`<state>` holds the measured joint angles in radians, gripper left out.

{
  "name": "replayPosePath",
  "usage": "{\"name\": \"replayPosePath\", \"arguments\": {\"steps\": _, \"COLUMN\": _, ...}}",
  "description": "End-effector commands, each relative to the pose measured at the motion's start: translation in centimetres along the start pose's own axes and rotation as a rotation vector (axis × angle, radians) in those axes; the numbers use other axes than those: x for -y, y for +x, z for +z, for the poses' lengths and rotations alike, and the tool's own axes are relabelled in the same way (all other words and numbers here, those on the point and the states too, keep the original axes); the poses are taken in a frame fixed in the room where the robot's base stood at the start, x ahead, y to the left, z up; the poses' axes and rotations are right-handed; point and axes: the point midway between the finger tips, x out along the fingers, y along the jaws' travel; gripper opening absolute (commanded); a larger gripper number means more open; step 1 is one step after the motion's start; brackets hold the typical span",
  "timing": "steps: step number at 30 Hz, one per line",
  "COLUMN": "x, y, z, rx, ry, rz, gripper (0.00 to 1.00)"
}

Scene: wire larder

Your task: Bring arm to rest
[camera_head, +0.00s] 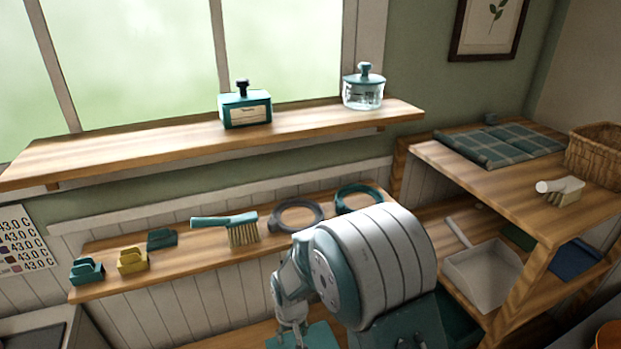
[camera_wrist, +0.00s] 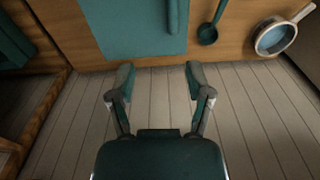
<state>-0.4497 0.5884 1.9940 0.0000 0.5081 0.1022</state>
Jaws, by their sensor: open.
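My arm (camera_head: 375,260), with a large pale rounded link and teal parts, stands in the lower middle of the head view, in front of the long wooden shelf. My gripper (camera_wrist: 160,74) shows in the wrist view with its two dark green fingers spread apart. Nothing is between the fingers. Pale planks show behind them. In the head view I cannot clearly make out the fingers.
The lower shelf (camera_head: 190,268) holds a brush (camera_head: 240,229), two rings and small holders. A teal box (camera_head: 245,108) and glass jar (camera_head: 363,90) stand above. At right are a dustpan (camera_head: 483,275) and basket (camera_head: 597,152). A teal panel (camera_wrist: 132,28) and ladle (camera_wrist: 208,33) lie beyond my fingers.

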Motion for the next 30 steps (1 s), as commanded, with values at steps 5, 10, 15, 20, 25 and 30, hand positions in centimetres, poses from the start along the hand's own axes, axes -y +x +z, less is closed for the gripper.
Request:
{"name": "replayPosePath", "arguments": {"steps": 5, "x": -2.2, "y": -5.1, "z": 0.4, "rx": -0.047, "ry": 0.037, "rz": -0.001, "gripper": 0.66}}
{"name": "replayPosePath", "arguments": {"steps": 10, "x": -4.1, "y": -9.4, "z": 1.4, "rx": -0.089, "ry": 0.069, "rz": 0.001, "gripper": 0.66}}
{"name": "replayPosePath", "arguments": {"steps": 15, "x": -5.9, "y": -13.4, "z": 2.8, "rx": -0.131, "ry": 0.101, "rz": 0.004, "gripper": 0.66}}
{"name": "replayPosePath", "arguments": {"steps": 20, "x": -7.4, "y": -16.9, "z": 4.6, "rx": -0.171, "ry": 0.132, "rz": 0.01, "gripper": 0.66}}
{"name": "replayPosePath", "arguments": {"steps": 25, "x": -8.9, "y": -20.1, "z": 6.9, "rx": -0.212, "ry": 0.163, "rz": 0.017, "gripper": 0.66}}
{"name": "replayPosePath", "arguments": {"steps": 30, "x": -10.1, "y": -23.0, "z": 9.5, "rx": -0.254, "ry": 0.194, "rz": 0.027, "gripper": 0.66}}
